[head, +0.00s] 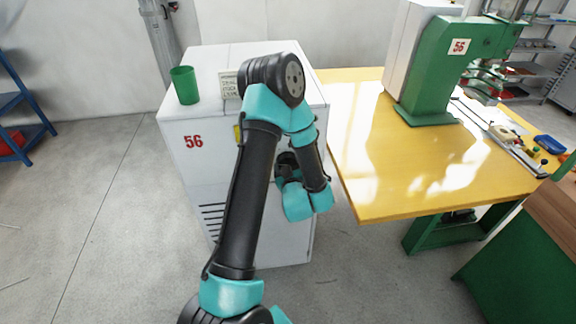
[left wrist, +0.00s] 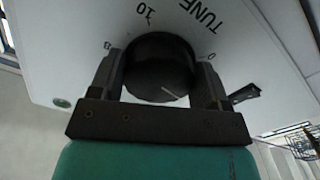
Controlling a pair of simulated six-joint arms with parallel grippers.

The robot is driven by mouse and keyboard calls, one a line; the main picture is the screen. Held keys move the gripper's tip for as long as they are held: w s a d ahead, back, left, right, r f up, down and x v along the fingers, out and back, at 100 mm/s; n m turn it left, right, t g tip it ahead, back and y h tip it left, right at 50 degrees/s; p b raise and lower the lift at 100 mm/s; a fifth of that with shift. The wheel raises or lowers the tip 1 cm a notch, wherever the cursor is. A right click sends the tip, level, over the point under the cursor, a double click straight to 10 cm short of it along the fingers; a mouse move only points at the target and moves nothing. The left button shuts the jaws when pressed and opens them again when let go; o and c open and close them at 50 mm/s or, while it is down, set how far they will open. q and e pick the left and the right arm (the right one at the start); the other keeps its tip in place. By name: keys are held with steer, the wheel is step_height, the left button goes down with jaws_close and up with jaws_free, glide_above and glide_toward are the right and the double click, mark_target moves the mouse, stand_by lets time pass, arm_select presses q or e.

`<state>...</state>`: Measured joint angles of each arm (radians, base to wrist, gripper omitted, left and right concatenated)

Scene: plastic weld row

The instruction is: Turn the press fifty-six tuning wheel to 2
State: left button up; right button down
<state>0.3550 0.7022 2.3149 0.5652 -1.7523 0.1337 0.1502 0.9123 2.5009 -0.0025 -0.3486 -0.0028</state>
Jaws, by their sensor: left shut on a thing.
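The tuning wheel (left wrist: 150,60) is a black round knob on a white panel in the left wrist view. The panel print TUNE (left wrist: 202,14) and the figures 10, 8 and 0 show around it, tilted. A pale pointer line (left wrist: 172,93) on the wheel sits at its lower right in that view. My left gripper (left wrist: 158,72) is shut on the wheel, one finger on each side. In the head view the white cabinet (head: 193,165) marked 56 stands behind my left arm, which hides the wheel. My right gripper is not in view.
A small black lever (left wrist: 243,93) sticks out close to the right finger. A green cup (head: 185,85) and a small sign (head: 229,86) stand on the cabinet top.

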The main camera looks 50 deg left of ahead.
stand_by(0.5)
arm_select(q)
steer(key=o, duration=0.9)
steer(key=shift+s+d, duration=0.1)
steer(key=shift+d, duration=0.05)
